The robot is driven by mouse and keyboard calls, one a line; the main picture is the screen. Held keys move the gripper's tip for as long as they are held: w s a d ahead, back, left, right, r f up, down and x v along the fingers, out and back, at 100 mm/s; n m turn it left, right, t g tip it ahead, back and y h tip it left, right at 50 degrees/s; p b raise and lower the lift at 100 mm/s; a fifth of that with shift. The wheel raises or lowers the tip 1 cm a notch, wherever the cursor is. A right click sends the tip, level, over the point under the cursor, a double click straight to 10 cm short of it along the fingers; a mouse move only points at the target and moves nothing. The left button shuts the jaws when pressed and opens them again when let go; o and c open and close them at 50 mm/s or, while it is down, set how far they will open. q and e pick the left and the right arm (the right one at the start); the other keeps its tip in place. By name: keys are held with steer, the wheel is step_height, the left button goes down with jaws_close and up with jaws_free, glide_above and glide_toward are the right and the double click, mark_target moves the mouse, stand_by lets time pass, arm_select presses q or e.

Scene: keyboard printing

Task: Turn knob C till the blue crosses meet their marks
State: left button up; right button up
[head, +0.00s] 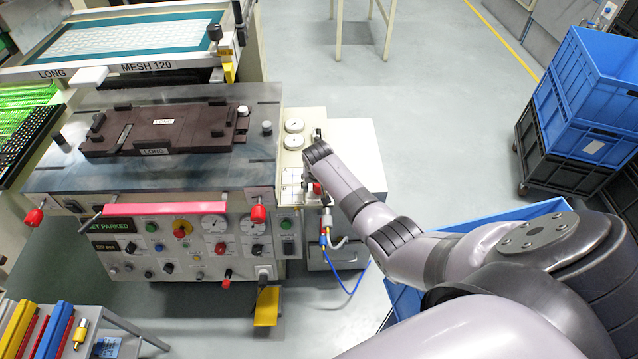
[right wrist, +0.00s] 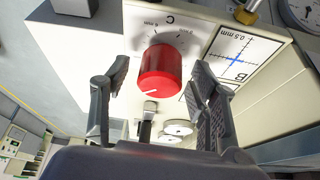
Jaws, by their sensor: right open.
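Knob C (right wrist: 160,72) is a red round knob on a pale panel with a printed scale, and the letter C shows above it in the right wrist view. My right gripper (right wrist: 161,80) is open, with one finger on each side of the knob; contact is unclear. A blue cross (right wrist: 237,60) shows on a white framed window marked B and 0.5 mm, right of the knob. Its exact offset from the dark mark is too small to tell. In the head view my right gripper (head: 314,188) is at the machine's right-side panel, largely hidden by my arm. My left gripper is out of view.
Two white round dials (head: 294,133) sit behind the gripper on the side panel. A brown fixture (head: 160,130) lies on the machine's plate. A red-tipped handle (head: 257,214) stands left of my arm. A blue bin (head: 510,220) is partly under my arm.

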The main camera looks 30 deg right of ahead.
steer(key=v, duration=1.2)
stand_by(0.7)
